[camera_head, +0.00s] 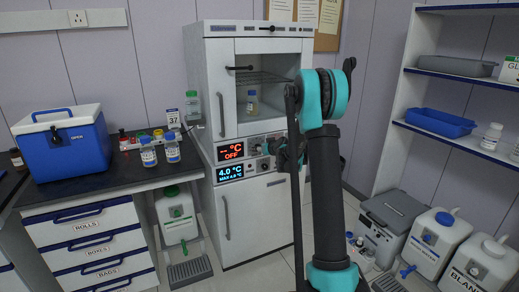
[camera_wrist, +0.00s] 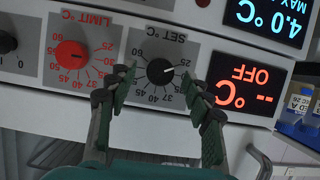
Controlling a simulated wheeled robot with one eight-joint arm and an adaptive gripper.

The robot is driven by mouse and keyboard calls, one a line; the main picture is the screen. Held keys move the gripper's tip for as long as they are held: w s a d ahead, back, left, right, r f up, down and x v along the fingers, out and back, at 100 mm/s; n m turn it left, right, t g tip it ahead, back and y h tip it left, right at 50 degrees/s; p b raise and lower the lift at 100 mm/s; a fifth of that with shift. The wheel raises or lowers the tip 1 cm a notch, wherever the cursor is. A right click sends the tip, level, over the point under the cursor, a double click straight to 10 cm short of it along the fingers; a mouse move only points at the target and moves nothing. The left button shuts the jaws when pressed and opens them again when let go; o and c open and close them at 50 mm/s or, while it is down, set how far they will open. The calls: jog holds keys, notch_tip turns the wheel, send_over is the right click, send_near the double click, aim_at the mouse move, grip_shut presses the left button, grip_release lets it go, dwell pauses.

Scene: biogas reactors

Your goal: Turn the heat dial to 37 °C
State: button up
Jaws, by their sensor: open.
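The black SET °C heat dial (camera_wrist: 158,72) shows in the wrist view, which looks upside down. Its white pointer mark points to the right in that view; the exact value is hard to read. My gripper (camera_wrist: 160,78) is open, with one finger on each side of the dial; I cannot tell if they touch it. The red LIMIT °C dial (camera_wrist: 71,54) is beside it on the left. The red display (camera_wrist: 250,86) reads "-- °C OFF"; it also shows on the cabinet in the head view (camera_head: 231,150). My arm largely hides the dials there.
The white cabinet (camera_head: 222,80) has an open-looking upper compartment with a bottle (camera_head: 252,102). A lower blue display (camera_head: 230,172) reads 4.0 °C. A counter (camera_head: 115,165) at left holds a blue cooler (camera_head: 65,148), bottles and a "37" card (camera_head: 174,119). Jugs (camera_head: 430,243) stand at right.

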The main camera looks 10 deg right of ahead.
jog(key=shift+x, duration=0.85)
jog(key=shift+c, duration=0.2)
jog(key=c, duration=1.1)
jog(key=shift+d, duration=0.1)
jog(key=shift+d+f+m+t+y, duration=0.15)
jog(key=shift+m+y, duration=1.1)
jog(key=shift+m, duration=0.95)
jog(key=shift+f+m+t+y, duration=0.1)
jog(key=shift+m+t+y, duration=0.1)
jog(key=shift+m+y, duration=1.5)
jog(key=shift+d+f+m+t+y, duration=0.15)
jog(key=shift+m+y, duration=0.6)
jog(key=shift+m, duration=1.95)
jog(key=shift+r, duration=0.1)
